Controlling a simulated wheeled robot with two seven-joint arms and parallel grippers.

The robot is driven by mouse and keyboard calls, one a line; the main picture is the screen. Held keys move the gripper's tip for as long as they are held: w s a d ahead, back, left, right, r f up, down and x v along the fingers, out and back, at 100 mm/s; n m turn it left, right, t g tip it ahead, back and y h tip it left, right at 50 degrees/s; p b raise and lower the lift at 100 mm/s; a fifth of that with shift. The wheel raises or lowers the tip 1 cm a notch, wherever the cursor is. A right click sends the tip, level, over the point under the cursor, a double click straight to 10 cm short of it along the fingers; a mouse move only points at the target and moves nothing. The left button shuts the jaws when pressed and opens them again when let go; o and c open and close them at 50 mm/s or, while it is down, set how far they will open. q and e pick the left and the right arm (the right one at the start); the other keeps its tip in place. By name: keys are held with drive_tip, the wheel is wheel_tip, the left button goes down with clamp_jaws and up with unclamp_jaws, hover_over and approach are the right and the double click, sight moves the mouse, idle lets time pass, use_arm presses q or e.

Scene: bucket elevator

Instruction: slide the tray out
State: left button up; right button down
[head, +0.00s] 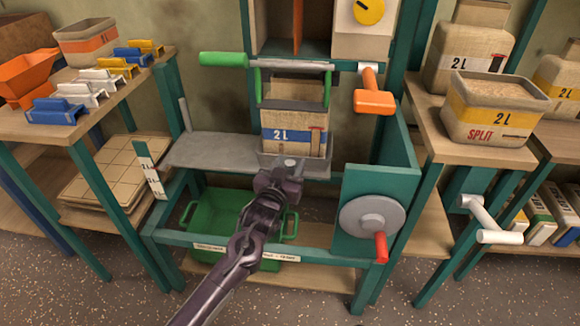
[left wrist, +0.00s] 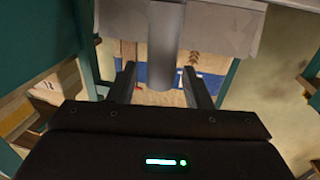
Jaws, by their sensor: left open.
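A grey metal tray (head: 222,150) lies level in the green frame, with a short lip (head: 308,165) at its front. A tan bucket marked 2L (head: 295,116), with a blue band, stands upright at its right end. My left gripper (head: 283,178) is in front of the lip, below the bucket. In the left wrist view its open jaws (left wrist: 160,88) have a grey rounded knob or handle (left wrist: 163,50) between them, with gaps on both sides. The grey plate (left wrist: 228,30) is beyond. The gripper hides part of the tray front in the head view. My right gripper is out of view.
A green tub (head: 215,212) sits below the tray. A grey wheel with a red handle (head: 373,217) is at the lower right. A green-handled bar (head: 225,59) and an orange handle (head: 374,101) are above. Side tables hold several bins and buckets.

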use_arm(q)
drive_tip(key=shift+w+d, duration=0.1)
drive_tip(key=shift+w, duration=0.25)
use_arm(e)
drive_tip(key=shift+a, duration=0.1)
use_arm(q)
clamp_jaws()
